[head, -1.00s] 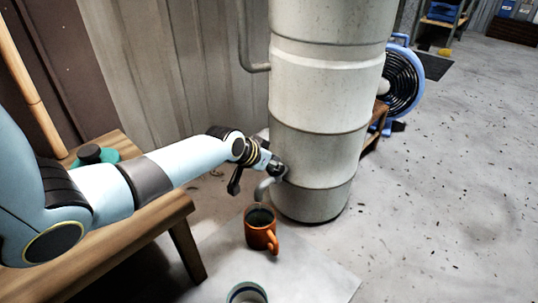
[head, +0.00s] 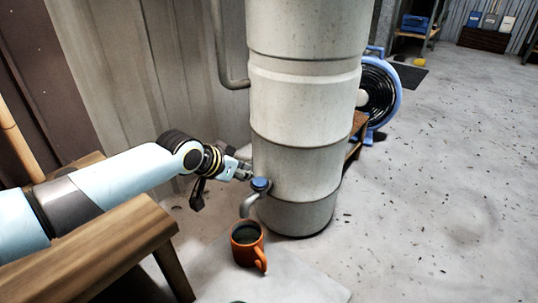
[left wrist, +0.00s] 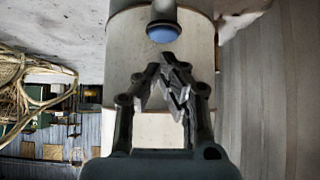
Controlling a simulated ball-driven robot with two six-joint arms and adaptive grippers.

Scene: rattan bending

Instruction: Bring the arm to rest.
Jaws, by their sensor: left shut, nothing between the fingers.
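My left gripper (head: 243,171) is beside the tall pale cylinder (head: 305,110), close to a spout with a blue knob (head: 261,184) near the cylinder's lower part. In the left wrist view the left gripper (left wrist: 172,65) is shut and empty, its fingertips together. The blue knob (left wrist: 162,33) shows just beyond the fingertips, apart from them in that picture. An orange mug (head: 248,244) with dark contents stands below the spout. My right gripper is not in view.
A wooden bench (head: 115,240) lies under my left arm. A blue fan (head: 381,95) stands behind the cylinder on the right. A bent pipe (head: 220,50) runs down the cylinder's left side. In the left wrist view a bundle of rattan (left wrist: 30,90) is at the left. The floor at the right is open.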

